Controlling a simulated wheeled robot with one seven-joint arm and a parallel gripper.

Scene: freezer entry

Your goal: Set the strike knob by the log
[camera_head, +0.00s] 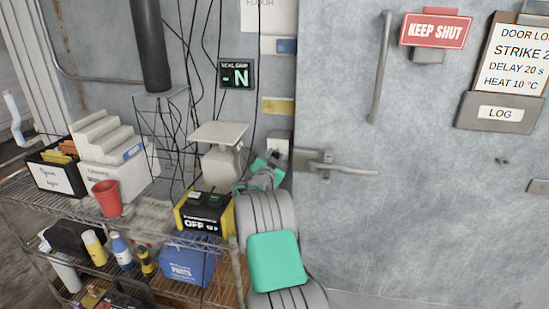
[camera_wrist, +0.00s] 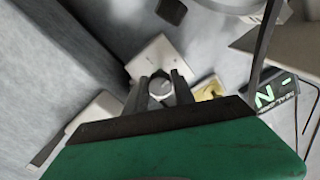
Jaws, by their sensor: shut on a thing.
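The log (camera_head: 517,58) hangs on the grey door at the right in the head view. It reads "STRIKE 2", "DELAY 20 s" and "HEAT 10 °C"; its right side is cut off by the frame edge. The strike knob, a round grey knob (camera_wrist: 160,87), sits on a pale wall plate (camera_wrist: 154,60) in the wrist view. My gripper (camera_wrist: 162,80) has one finger on each side of it and is shut on it. In the head view my green and grey gripper (camera_head: 262,172) is at the wall plate (camera_head: 278,146), left of the door handle; the knob's setting is not readable.
A door lever (camera_head: 345,169) sticks out just right of my gripper. A wire rack at the left holds a red cup (camera_head: 106,198), a yellow-black "OFF" box (camera_head: 203,213) and a blue bin (camera_head: 187,262). A small display (camera_head: 237,74) reads "-N". Cables hang above the rack.

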